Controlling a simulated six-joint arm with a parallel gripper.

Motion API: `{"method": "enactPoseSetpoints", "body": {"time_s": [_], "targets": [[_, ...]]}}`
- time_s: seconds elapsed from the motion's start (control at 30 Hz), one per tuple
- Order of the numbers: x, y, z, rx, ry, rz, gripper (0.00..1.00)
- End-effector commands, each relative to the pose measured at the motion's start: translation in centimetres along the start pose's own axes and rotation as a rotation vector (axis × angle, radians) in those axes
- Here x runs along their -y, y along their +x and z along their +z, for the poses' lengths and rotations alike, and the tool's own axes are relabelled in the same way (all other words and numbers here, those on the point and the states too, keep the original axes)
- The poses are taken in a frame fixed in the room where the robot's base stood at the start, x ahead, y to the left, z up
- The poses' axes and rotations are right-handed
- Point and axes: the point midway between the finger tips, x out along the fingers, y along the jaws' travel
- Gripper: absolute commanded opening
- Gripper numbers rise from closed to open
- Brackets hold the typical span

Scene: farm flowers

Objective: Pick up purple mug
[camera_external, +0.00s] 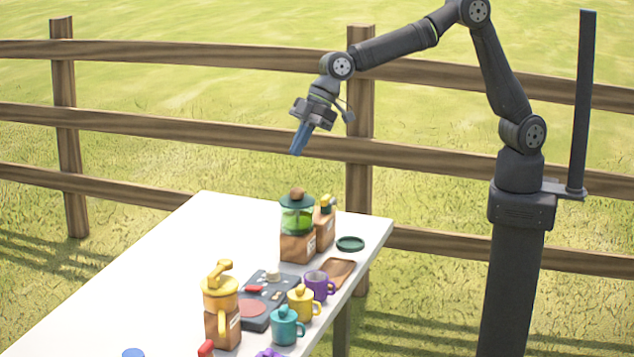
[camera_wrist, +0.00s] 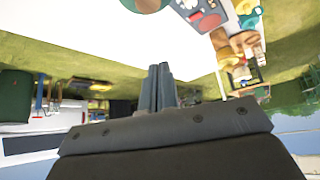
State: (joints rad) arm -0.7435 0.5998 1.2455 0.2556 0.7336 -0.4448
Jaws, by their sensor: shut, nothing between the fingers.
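The purple mug (camera_external: 319,285) stands upright on the white table near its right edge, with its open top showing and its handle to the right. In the wrist view I cannot make the purple mug out with certainty. My gripper (camera_external: 298,152) is high above the far part of the table, up and to the left of the mug in the outside view, and touches nothing. In the wrist view the blue-grey fingers of my gripper (camera_wrist: 159,70) are together with nothing between them.
A yellow lidded mug (camera_external: 301,301) and a teal lidded mug (camera_external: 286,326) stand close in front of the purple mug. A wooden tray (camera_external: 338,272) lies behind it. A green-topped grinder (camera_external: 297,222) stands at the back. The table's left side (camera_external: 165,260) is clear.

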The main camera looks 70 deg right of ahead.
Motion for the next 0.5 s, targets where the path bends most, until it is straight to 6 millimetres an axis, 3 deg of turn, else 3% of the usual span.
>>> {"method": "enactPoseSetpoints", "body": {"time_s": [0.17, 0.5], "targets": [[0.0, 0.0, 0.0, 0.0, 0.0, 0.0, 0.0], [0.0, 0.0, 0.0, 0.0, 0.0, 0.0, 0.67]]}}
